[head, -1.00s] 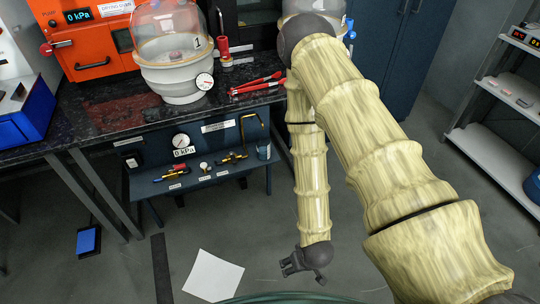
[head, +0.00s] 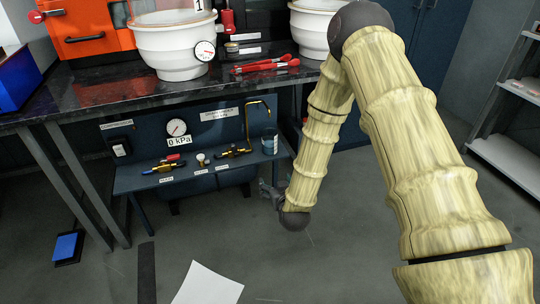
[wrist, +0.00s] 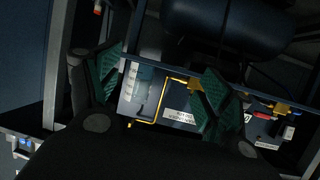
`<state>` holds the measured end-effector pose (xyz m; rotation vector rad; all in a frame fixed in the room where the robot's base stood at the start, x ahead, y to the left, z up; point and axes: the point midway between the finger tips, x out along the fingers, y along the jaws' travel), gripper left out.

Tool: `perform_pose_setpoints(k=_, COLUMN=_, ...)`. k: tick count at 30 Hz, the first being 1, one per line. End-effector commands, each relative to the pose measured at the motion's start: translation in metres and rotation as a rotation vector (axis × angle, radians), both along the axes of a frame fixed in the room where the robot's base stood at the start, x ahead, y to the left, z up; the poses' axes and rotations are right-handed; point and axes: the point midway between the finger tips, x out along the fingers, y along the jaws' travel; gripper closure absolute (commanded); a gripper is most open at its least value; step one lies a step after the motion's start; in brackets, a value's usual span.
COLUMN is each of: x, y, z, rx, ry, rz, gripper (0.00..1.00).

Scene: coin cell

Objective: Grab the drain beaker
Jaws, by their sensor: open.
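The drain beaker (head: 269,143) is a small bluish cup at the right end of the low shelf, under the end of a bent yellow pipe (head: 258,103). In the wrist view, a pale blue beaker shape (wrist: 139,82) shows just inside the left finger, dim and sideways. My gripper (head: 268,192) is below and near the beaker in the head view, partly hidden by my own wrist. In the wrist view my gripper (wrist: 163,88) has its two green-padded fingers wide apart. They hold nothing, and the beaker appears beyond them; contact cannot be seen.
A dark tank (wrist: 215,30) shows under the shelf. The black bench (head: 120,84) above holds white pots and red tongs (head: 265,64). A white sheet (head: 207,284) lies on the open floor.

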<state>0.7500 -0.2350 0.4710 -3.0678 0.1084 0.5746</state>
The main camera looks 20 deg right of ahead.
Motion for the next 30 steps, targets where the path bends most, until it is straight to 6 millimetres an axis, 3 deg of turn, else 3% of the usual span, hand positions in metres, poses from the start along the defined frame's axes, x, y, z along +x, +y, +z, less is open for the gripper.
perform_pose_setpoints(k=1, x=0.015, y=-0.003, z=-0.007, rx=-0.004, ry=-0.051, rz=-0.011, gripper=0.21)
perform_pose_setpoints(k=9, x=0.068, y=-0.018, z=0.020, rx=-0.034, ry=-0.271, rz=-0.063, gripper=0.21)
perform_pose_setpoints(k=17, x=0.087, y=-0.026, z=0.038, rx=-0.047, ry=-0.364, rz=-0.089, gripper=0.21)
perform_pose_setpoints(k=30, x=0.137, y=-0.034, z=0.039, rx=-0.048, ry=-0.370, rz=-0.091, gripper=0.21)
